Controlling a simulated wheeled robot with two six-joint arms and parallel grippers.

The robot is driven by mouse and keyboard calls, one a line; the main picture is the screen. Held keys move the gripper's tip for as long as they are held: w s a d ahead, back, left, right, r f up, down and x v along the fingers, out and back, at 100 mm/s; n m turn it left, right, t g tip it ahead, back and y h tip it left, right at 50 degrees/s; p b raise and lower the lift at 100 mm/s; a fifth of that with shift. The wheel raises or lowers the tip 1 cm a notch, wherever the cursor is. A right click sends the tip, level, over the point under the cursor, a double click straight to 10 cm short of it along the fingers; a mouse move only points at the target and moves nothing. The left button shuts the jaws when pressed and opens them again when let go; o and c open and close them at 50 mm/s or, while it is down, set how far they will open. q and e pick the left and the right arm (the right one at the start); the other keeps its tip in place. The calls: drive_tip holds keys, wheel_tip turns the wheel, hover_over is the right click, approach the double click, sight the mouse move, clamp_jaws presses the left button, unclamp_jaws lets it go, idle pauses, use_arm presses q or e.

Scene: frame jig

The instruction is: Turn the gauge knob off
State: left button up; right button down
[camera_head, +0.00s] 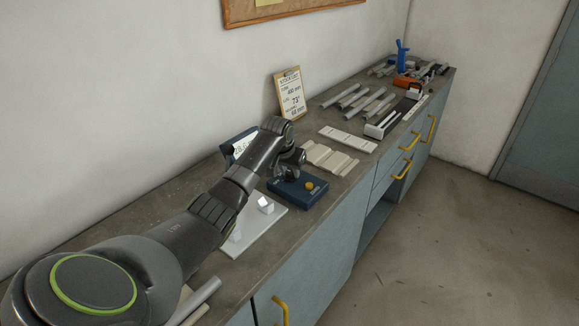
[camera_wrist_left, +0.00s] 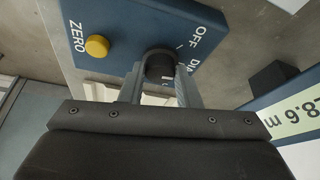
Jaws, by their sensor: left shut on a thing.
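The gauge is a dark blue box (camera_head: 299,190) on the bench, with a yellow button (camera_head: 309,185) on its top. In the left wrist view its blue face (camera_wrist_left: 120,20) shows the words ZERO, OFF and a partly hidden "DI…", and the yellow button (camera_wrist_left: 97,46) beside ZERO. The black round knob (camera_wrist_left: 160,66) sits between the fingers of my left gripper (camera_wrist_left: 160,80), which is shut on it. Which mark the knob points to is hard to tell. In the head view my left arm partly hides the gauge and its knob. My right gripper is out of view.
A display (camera_head: 240,145) stands behind my left wrist; its reading shows partly in the left wrist view (camera_wrist_left: 300,110). A white plate with blocks (camera_head: 262,222) lies in front of the gauge. Pale strips (camera_head: 329,158), metal bars (camera_head: 365,102) and a clipboard (camera_head: 289,93) are farther along the bench.

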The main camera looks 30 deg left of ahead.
use_arm(q)
drive_tip(key=n+p, duration=0.1)
drive_tip(key=n+y+p, duration=0.1)
drive_tip(key=p, duration=0.1)
drive_tip(key=shift+d+r+n, duration=0.15)
drive_tip(key=shift+r+n, duration=0.1)
drive_tip(key=shift+n, duration=0.05)
drive_tip(key=shift+d+n+g+y+p, duration=0.1)
drive_tip(key=shift+n+g+y+p, duration=0.2)
drive_tip(key=shift+n+p, duration=0.4)
drive_tip(key=shift+w+f+n+y, duration=0.15)
drive_tip(key=shift+n+y, duration=0.15)
drive_tip(key=shift+n, duration=0.7)
drive_tip(key=shift+d+f+n+g+y, duration=0.1)
drive_tip(key=shift+n+g+y, duration=0.3)
drive_tip(key=shift+n, duration=0.8)
drive_tip(key=shift+w+n+g, duration=0.1)
drive_tip(key=shift+n+g, duration=0.4)
drive_tip(key=shift+n, duration=0.6)
drive_tip(key=shift+y, duration=0.3)
drive_tip(key=o, duration=1)
drive_tip(key=shift+c, duration=0.2)
